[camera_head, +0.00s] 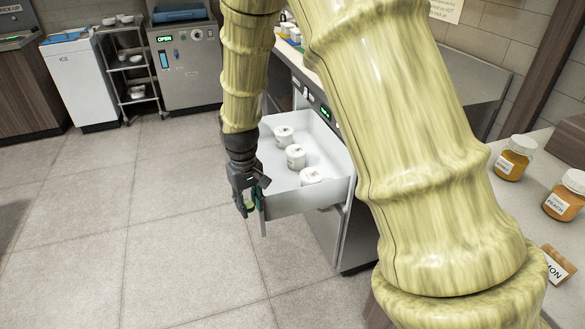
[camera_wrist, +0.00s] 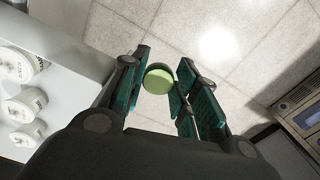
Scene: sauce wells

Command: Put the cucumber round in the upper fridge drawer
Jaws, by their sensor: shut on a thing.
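The cucumber round (camera_wrist: 158,79) is a pale green disc between my fingertips in the wrist view. My gripper (camera_wrist: 160,85) is shut on it, with the floor below. In the head view my gripper (camera_head: 246,206) points down beside the front left edge of the open fridge drawer (camera_head: 290,203), outside it. The round is mostly hidden by the fingers there. The drawer is white inside and pulled out from under the counter. It also shows at the left of the wrist view (camera_wrist: 70,75).
Three white labelled tubs stand in a row in the drawer: back (camera_head: 284,136), middle (camera_head: 295,157), front (camera_head: 312,175). Bare drawer floor shows on either side. Orange jars (camera_head: 514,158) stand on the right counter. My arm hides part of the fridge.

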